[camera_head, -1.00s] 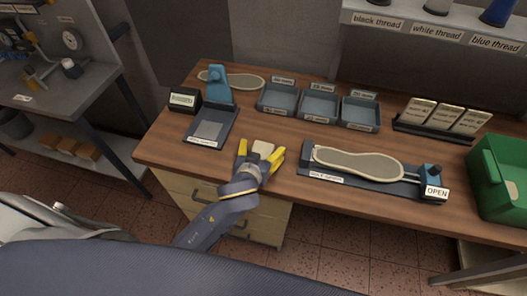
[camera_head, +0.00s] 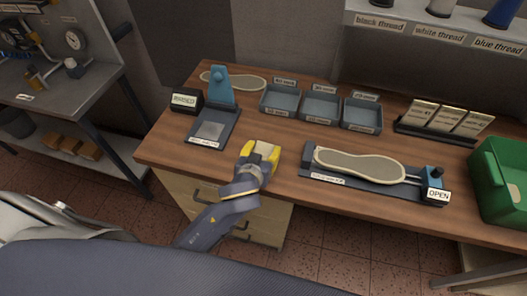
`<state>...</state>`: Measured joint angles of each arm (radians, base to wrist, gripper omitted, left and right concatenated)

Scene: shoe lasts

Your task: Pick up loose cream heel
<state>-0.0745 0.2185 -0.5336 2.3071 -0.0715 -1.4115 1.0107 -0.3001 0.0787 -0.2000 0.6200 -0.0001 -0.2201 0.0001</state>
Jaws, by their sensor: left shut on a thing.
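The loose cream heel (camera_head: 262,148) is at the front of the wooden table, between the yellow fingers of my left gripper (camera_head: 261,150). My left gripper is shut on it, and the fingers cover its sides. I cannot tell whether the heel touches the table top. My right gripper is not in view.
A clamp fixture labelled OPEN (camera_head: 437,195) holds a sole (camera_head: 360,166) to the right. A blue press (camera_head: 217,95) stands at the left, with another sole (camera_head: 247,82) behind it. Grey trays (camera_head: 321,107) sit at the back. A green bin (camera_head: 503,178) is at the right edge.

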